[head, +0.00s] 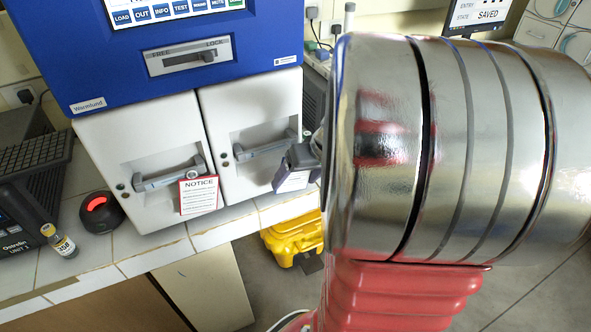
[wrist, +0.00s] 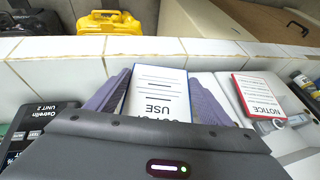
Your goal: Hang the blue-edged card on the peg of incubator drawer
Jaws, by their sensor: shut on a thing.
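The blue-edged card (wrist: 157,92) is white with dark print, upside down in the wrist view, part of it reading "USE". My gripper (wrist: 160,78) is shut on it, with a finger on each side. In the head view my gripper (head: 300,156) is in front of the right end of the right drawer (head: 250,115), and only a pale sliver of the card (head: 293,182) shows below it. The right drawer's grey handle (head: 265,149) is partly covered by my gripper. I cannot make out a free peg there.
A red-edged NOTICE card (head: 198,195) hangs at the left drawer's handle (head: 168,178); it also shows in the wrist view (wrist: 259,97). The blue incubator housing (head: 110,60) is above. A yellow case (head: 292,238) is below the tiled counter edge (head: 165,250).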

